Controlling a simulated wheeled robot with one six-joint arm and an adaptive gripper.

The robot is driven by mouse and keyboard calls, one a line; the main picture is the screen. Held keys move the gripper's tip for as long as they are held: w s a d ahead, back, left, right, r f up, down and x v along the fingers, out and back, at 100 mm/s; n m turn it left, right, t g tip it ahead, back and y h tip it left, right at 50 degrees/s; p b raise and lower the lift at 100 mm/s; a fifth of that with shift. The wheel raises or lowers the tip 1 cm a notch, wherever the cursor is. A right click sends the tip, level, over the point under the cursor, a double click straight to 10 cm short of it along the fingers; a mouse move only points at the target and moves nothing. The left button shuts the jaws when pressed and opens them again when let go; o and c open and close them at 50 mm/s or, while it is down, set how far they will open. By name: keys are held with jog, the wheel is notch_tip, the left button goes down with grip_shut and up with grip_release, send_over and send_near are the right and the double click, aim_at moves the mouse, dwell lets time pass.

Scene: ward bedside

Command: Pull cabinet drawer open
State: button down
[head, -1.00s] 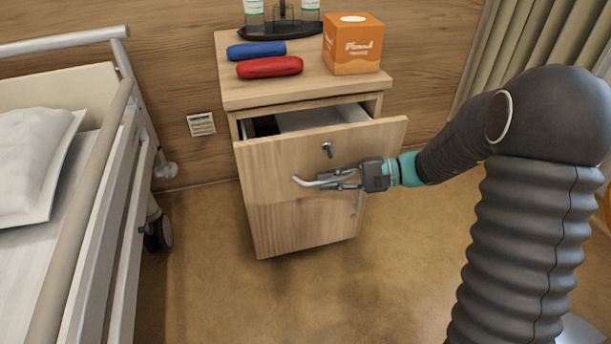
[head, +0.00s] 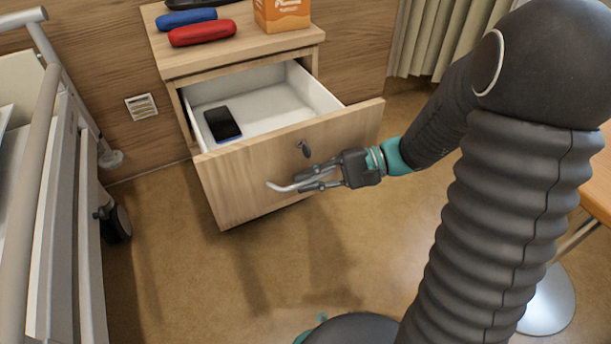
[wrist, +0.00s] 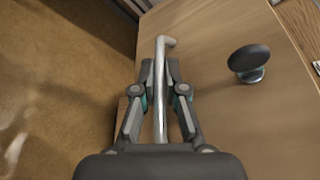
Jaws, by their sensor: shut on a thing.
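The cabinet drawer (head: 285,158) is pulled well out of the bedside cabinet (head: 175,72), and its white inside shows. A black phone (head: 222,123) lies inside at the left. My gripper (head: 312,178) is at the drawer front, shut on the metal bar handle (head: 283,187). In the wrist view the handle (wrist: 161,70) runs between the two fingers (wrist: 160,85). The part of the handle between the fingers is partly hidden in the head view. A lock with a dark key head (head: 303,147) sits just above the handle; it also shows in the wrist view (wrist: 249,58).
A red case (head: 202,33), a blue case (head: 187,18) and an orange box (head: 281,14) are on the cabinet top. A bed with rails (head: 85,170) stands at the left. A wooden table (head: 598,190) is at the right edge. Floor before the drawer is clear.

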jog(key=shift+w, duration=0.1)
jog(key=c, duration=1.5)
grip_release()
jog(key=shift+d, duration=0.1)
jog(key=v, duration=1.2)
